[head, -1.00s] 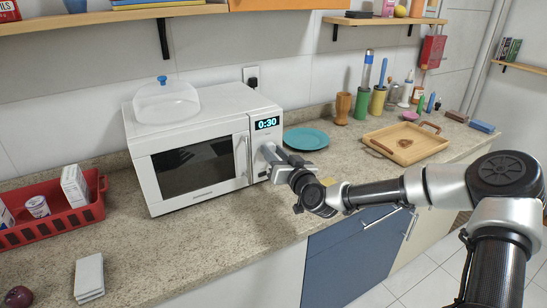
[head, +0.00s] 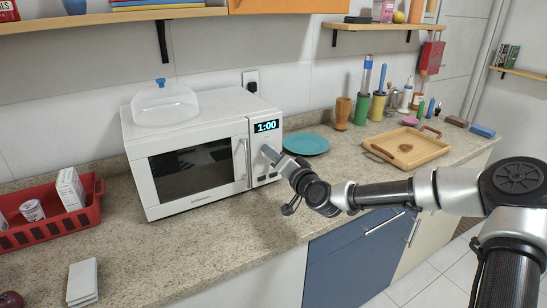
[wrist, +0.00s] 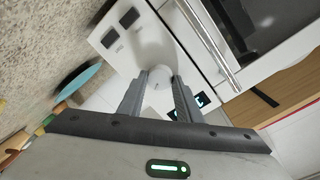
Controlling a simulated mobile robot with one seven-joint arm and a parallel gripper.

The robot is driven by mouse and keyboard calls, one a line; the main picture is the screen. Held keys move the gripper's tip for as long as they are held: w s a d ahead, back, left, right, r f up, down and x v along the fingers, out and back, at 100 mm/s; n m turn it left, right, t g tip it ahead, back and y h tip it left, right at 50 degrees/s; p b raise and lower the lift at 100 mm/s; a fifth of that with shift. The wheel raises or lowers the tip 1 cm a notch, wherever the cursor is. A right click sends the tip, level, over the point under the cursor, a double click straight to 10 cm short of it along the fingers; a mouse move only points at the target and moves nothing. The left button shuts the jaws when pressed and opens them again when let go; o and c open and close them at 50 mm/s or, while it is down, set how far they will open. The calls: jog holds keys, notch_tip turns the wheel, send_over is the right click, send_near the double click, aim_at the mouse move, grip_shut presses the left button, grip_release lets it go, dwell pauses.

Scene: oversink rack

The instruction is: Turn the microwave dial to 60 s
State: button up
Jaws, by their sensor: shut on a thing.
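The white microwave (head: 188,112) stands on the counter with its door shut. Its display (head: 266,126) reads 1:00. My gripper (head: 270,154) is at the control panel on the microwave's right side, below the display. In the wrist view my gripper (wrist: 160,82) has its two fingers on either side of the round, pale dial (wrist: 160,78) and is shut on it. In the head view the dial is hidden behind my gripper. The display is partly hidden behind a finger in the wrist view.
A clear cover (head: 165,104) with a blue knob sits on the microwave. A teal plate (head: 305,144) lies just right of it, near my wrist. A red basket (head: 85,215) stands at the left, a wooden tray (head: 410,158) at the right.

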dwell(0.3)
jog(key=o, duration=1)
jog(key=shift+o, duration=0.2)
jog(key=shift+s, duration=0.1)
jog(key=p+v, duration=0.1)
jog(key=v, duration=1.6)
jog(key=shift+s, duration=0.15)
jog(key=shift+d, duration=0.1)
